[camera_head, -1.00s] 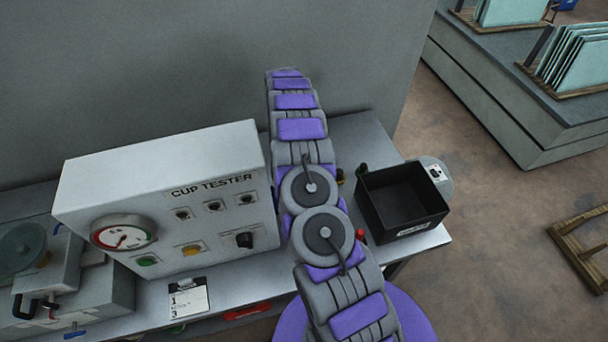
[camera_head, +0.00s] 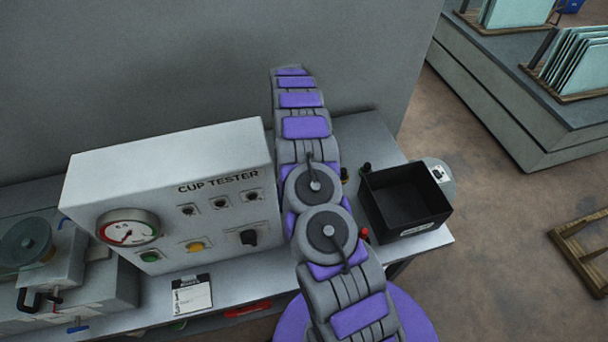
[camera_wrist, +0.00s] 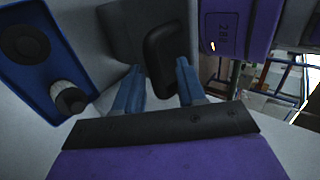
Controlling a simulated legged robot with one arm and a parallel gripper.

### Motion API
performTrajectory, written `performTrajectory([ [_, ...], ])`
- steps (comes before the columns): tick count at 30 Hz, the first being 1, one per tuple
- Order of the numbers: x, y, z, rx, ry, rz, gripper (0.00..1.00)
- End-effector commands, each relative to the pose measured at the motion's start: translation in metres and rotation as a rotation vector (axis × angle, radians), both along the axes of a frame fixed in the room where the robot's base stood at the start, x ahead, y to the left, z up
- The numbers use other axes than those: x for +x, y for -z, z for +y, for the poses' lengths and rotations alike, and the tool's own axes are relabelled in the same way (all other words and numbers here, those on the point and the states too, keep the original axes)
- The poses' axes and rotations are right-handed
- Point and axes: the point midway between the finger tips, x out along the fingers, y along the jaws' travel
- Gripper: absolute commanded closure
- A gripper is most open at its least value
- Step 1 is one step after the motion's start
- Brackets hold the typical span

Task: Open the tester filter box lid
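The cup tester (camera_head: 170,195) is a white cabinet with a dial and several knobs on the bench in the head view. A grey unit with a black handle (camera_head: 38,300) and a round clear lid (camera_head: 24,242) stands at its left. I cannot tell for sure which part is the filter box. In the wrist view, my gripper (camera_wrist: 160,80) has its two blue fingers apart. A rounded black handle (camera_wrist: 163,55) on a dark grey surface (camera_wrist: 128,35) shows between and beyond them; contact is unclear. My gripper is not visible in the head view.
A black open bin (camera_head: 405,198) sits at the bench's right end. A clipboard (camera_head: 192,294) lies before the tester. The wrist view shows a blue panel with dark knobs (camera_wrist: 40,50) at left and a purple block (camera_wrist: 232,28) at upper right, both close to the fingers.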

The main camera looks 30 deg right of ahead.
Motion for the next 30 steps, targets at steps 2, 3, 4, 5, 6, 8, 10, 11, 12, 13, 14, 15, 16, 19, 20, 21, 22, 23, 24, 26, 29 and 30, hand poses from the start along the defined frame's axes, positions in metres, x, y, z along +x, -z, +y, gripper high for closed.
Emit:
performTrajectory([
  [2, 0.000, -0.006, 0.000, 0.000, 0.001, -0.001, 0.60],
  [3, 0.000, -0.010, 0.000, 0.000, 0.000, -0.001, 0.60],
  [4, 0.000, -0.014, 0.000, -0.001, -0.001, -0.002, 0.60],
  [5, 0.000, -0.017, 0.000, -0.001, 0.001, -0.002, 0.60],
  [6, 0.000, -0.023, 0.001, -0.002, 0.001, 0.000, 0.60],
  [8, 0.000, -0.033, 0.003, -0.004, 0.000, 0.000, 0.60],
  [10, -0.002, -0.038, 0.007, -0.003, -0.002, 0.002, 0.60],
  [11, -0.005, -0.036, 0.009, -0.001, -0.002, 0.003, 0.60],
  [12, -0.009, -0.035, 0.010, -0.001, -0.002, 0.005, 0.60],
  [13, -0.011, -0.035, 0.011, -0.002, -0.001, 0.004, 0.60],
  [14, -0.014, -0.035, 0.012, -0.002, -0.001, 0.004, 0.60],
  [15, -0.018, -0.035, 0.013, -0.002, -0.001, 0.004, 0.60],
  [16, -0.021, -0.035, 0.014, -0.003, -0.001, 0.003, 0.60],
  [19, -0.030, -0.037, 0.016, -0.003, -0.001, 0.003, 0.60],
  [20, -0.034, -0.037, 0.017, -0.001, -0.002, 0.005, 0.60],
  [21, -0.038, -0.036, 0.018, -0.002, -0.002, 0.004, 0.60],
  [22, -0.040, -0.037, 0.019, -0.002, -0.002, 0.002, 0.60],
  [23, -0.043, -0.037, 0.020, -0.002, -0.002, 0.002, 0.60],
  [24, -0.048, -0.038, 0.022, -0.002, -0.002, 0.003, 0.60],
  [26, -0.055, -0.039, 0.024, -0.001, -0.001, 0.004, 0.60],
  [29, -0.065, -0.039, 0.028, -0.003, 0.000, 0.001, 0.60],
  [30, -0.071, -0.040, 0.030, -0.002, 0.000, 0.004, 0.60],
])
